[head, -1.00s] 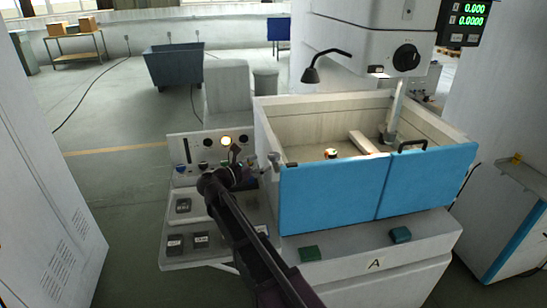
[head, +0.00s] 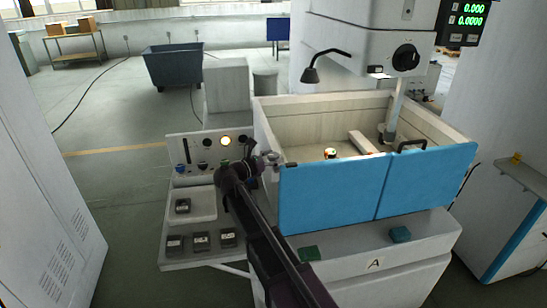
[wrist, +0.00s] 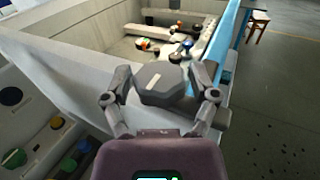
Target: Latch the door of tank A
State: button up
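The tank marked A (head: 262,125) is a pale open-topped box with a blue front of two panels, the left panel (head: 330,195) and the right panel (head: 428,180), which has a black handle (head: 412,145). The front stands upright, flush across the tank. A grey faceted knob (wrist: 163,84) sits at the tank's front left corner, by the blue front's left end. My gripper (head: 267,160) is at that corner. In the wrist view my gripper (wrist: 162,72) has one finger on each side of the knob. The fingers look spread, with small gaps; contact is unclear.
A control panel (head: 205,150) with lit and coloured buttons lies left of the tank. A lamp (head: 312,72) and machine head (head: 365,40) stand over the tank. A white cabinet (head: 45,170) is at far left. Small parts lie inside the tank.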

jog(key=c, duration=0.6)
jog(key=shift+s+n+t+y, duration=0.1)
jog(key=shift+n+t+y, duration=0.2)
jog(key=shift+t, duration=0.1)
jog(key=shift+d+n+t+y, duration=0.1)
jog(key=shift+n+t+y, duration=0.7)
jog(key=shift+y, duration=0.2)
jog(key=n+t+y, duration=0.1)
jog(key=n+y, duration=0.1)
jog(key=y, duration=0.1)
jog(key=n+t+y, duration=0.1)
jog(key=n+y, duration=0.1)
jog(key=y, duration=0.1)
jog(key=shift+t, duration=0.4)
jog(key=shift+o, duration=0.2)
jog(key=n+y, duration=0.2)
jog(key=y, duration=0.1)
jog(key=n+y, duration=0.3)
jog(key=y, duration=0.1)
jog(key=shift+n+g+y, duration=0.3)
jog(key=shift+n+y, duration=0.9)
jog(key=shift+y, duration=0.8)
jog(key=shift+n+y, duration=0.3)
jog(key=shift+y, duration=0.2)
